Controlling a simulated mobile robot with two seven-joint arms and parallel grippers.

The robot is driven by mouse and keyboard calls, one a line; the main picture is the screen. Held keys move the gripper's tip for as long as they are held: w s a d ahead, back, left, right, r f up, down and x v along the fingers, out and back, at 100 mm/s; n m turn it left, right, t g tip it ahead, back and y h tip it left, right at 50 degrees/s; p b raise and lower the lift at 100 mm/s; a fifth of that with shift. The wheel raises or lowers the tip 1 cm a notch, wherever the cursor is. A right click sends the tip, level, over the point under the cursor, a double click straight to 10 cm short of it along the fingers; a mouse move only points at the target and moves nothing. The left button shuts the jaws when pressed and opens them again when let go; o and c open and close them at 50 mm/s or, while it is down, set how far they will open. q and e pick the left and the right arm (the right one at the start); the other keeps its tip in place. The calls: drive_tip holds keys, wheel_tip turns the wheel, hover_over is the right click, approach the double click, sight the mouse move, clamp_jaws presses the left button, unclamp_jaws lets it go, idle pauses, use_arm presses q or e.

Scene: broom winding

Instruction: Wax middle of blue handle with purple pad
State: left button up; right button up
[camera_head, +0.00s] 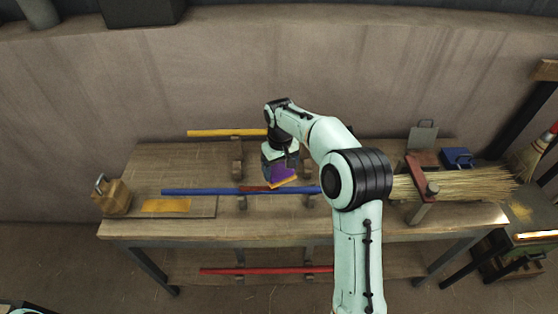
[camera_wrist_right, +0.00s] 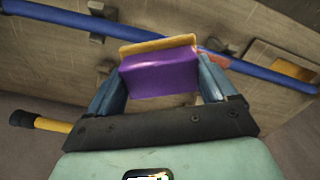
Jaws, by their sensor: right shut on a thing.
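The blue handle (camera_head: 205,191) lies level in holders along the workbench, with a reddish-brown stretch (camera_head: 254,189) near its middle. My right gripper (camera_head: 280,166) is shut on the purple pad (camera_head: 284,173), which has a yellow-orange layer on its lower side. In the right wrist view the purple pad (camera_wrist_right: 160,74) sits between both fingers, its yellow edge in front of the blue handle (camera_wrist_right: 268,73). The pad is right at the handle, just right of the reddish stretch; I cannot tell if they touch. The pad hides part of the handle. My left gripper is not in view.
A yellow handle (camera_head: 215,133) lies at the bench's back and a red one (camera_head: 260,270) on the lower shelf. Broom bristles (camera_head: 460,187) are held in a clamp (camera_head: 424,190) at right. A wooden block (camera_head: 112,196) and a yellow slab (camera_head: 167,205) are at left.

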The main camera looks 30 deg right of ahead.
drive_tip(key=shift+w+a+r, duration=0.1)
drive_tip(key=shift+r, duration=1.05)
